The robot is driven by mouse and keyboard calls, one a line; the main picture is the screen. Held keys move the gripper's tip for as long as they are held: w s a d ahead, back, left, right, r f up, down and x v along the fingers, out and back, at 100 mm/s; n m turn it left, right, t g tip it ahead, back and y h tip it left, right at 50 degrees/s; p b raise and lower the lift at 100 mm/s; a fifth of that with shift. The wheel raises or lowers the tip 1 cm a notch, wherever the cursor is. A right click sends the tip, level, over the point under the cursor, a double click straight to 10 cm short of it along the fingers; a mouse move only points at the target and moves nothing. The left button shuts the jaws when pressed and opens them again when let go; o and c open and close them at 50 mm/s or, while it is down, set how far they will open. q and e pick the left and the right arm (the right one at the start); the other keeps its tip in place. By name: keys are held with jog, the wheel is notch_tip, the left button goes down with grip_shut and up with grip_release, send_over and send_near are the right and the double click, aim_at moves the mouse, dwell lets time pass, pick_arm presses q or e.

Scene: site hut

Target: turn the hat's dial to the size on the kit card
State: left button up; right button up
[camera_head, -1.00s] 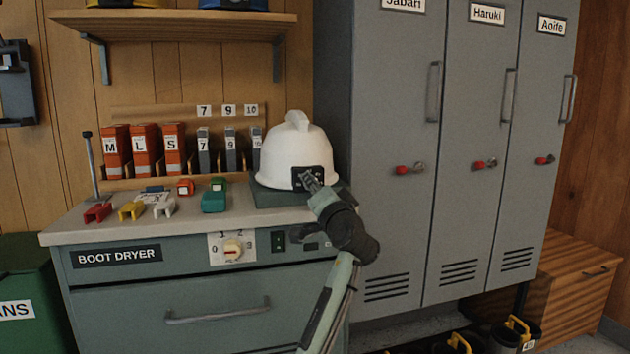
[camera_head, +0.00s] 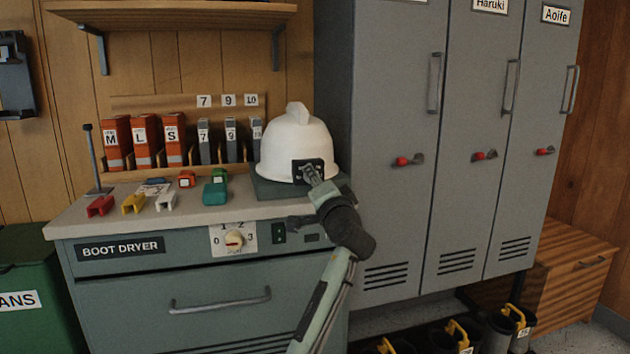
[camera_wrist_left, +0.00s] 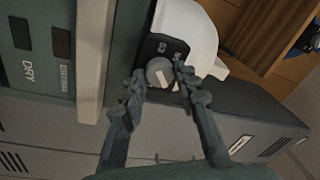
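The white hard hat (camera_head: 290,142) sits on a dark green block at the right end of the bench. A dark panel (camera_head: 299,168) is on its near side. In the left wrist view the hat (camera_wrist_left: 205,35) shows at the top, with a round grey dial (camera_wrist_left: 160,71) on its panel. My left gripper (camera_head: 310,173) is at this panel. In the left wrist view its fingers (camera_wrist_left: 157,88) are apart, one on each side of the dial; contact is unclear. No kit card can be made out for certain. My right gripper is not in view.
The boot dryer bench (camera_head: 75,225) has a knob (camera_head: 234,240) on its front. Red boxes (camera_head: 145,142) and grey ones stand at its back. Coloured clips (camera_head: 132,204) and small blocks lie in front of them. Grey lockers (camera_head: 395,110) stand close on the right.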

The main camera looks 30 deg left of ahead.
pick_arm(q)
jog(key=o, duration=0.3)
jog(key=v, duration=1.2)
jog(key=shift+f, duration=0.1)
